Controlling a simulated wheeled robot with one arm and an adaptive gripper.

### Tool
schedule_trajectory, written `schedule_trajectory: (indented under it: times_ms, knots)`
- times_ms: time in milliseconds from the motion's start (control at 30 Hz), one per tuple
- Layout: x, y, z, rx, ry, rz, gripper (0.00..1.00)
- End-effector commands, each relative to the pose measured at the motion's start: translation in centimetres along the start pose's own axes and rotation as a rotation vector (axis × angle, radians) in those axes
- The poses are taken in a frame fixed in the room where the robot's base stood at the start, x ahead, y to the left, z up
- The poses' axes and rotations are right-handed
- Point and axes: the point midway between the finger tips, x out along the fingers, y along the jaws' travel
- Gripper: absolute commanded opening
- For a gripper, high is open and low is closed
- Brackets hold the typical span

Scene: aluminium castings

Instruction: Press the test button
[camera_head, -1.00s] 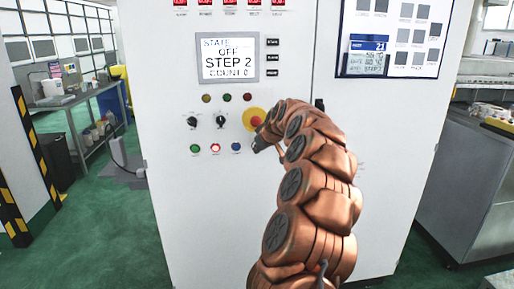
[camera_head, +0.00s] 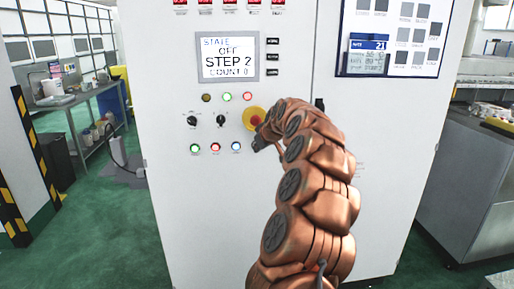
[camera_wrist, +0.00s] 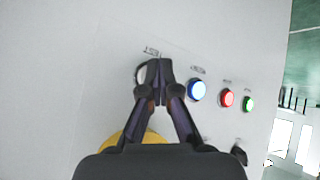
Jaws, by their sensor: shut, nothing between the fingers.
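The test button (camera_wrist: 141,75) shows in the wrist view as a pale round edge under a label that reads as TEST. My gripper (camera_wrist: 153,68) is shut and empty, with its fingertips in front of the button and covering most of it. I cannot tell whether the tips touch it. In the head view my arm hides the button, and the gripper end (camera_head: 262,142) is close to the panel. The display (camera_head: 228,58) reads STATE OFF, STEP 2, COUNT 0.
Beside the test button are lit blue (camera_wrist: 197,89), red (camera_wrist: 227,97) and green (camera_wrist: 248,103) buttons. A red stop knob on a yellow disc (camera_head: 252,117) is close to my gripper. Two dark rotary switches (camera_head: 221,121) sit left of it. Colour samples hang at the right.

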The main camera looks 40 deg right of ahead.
Motion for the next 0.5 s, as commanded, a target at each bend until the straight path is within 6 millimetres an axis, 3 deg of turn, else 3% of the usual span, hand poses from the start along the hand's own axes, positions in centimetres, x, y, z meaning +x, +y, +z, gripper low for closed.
schedule_trajectory:
  times_ms: [500]
  knots:
    - [-0.94, -0.59, 0.73, 0.001, 0.000, 0.001, 0.00]
